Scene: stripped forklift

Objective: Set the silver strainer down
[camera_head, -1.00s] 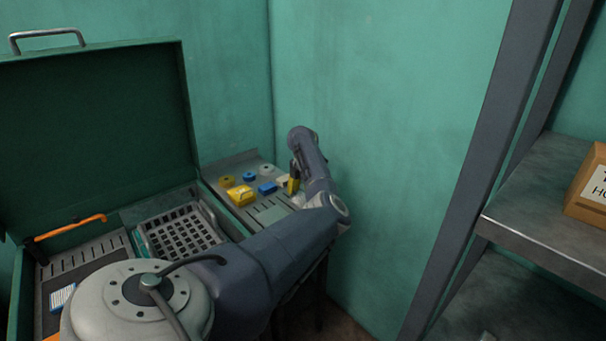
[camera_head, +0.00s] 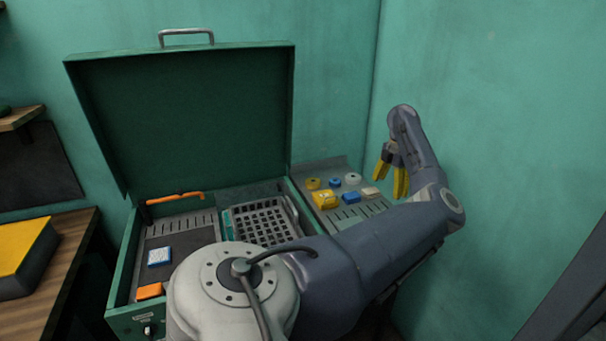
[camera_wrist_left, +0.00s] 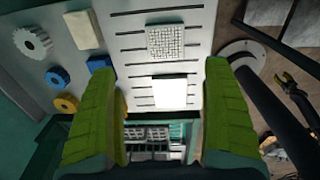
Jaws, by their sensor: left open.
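My left gripper (camera_head: 391,175) has yellow fingers spread apart with nothing between them. It hangs above the right end of the side shelf, and both fingers also frame the left wrist view (camera_wrist_left: 168,115). A silver-grey basket with square holes and a raised handle (camera_head: 262,222) sits level in the open green case; it may be the strainer, and my gripper is well apart from it. A small square grey mesh piece (camera_wrist_left: 166,42) lies flat on the slotted shelf in the left wrist view. What looks like my right gripper (camera_wrist_left: 289,82) shows small at the right edge there, its opening unclear.
The side shelf (camera_head: 334,167) carries yellow, blue, grey and cream small parts. A white plate (camera_wrist_left: 170,92) lies on its slots. The green case (camera_head: 180,120) stands open with its lid up. A wall is close at the right.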

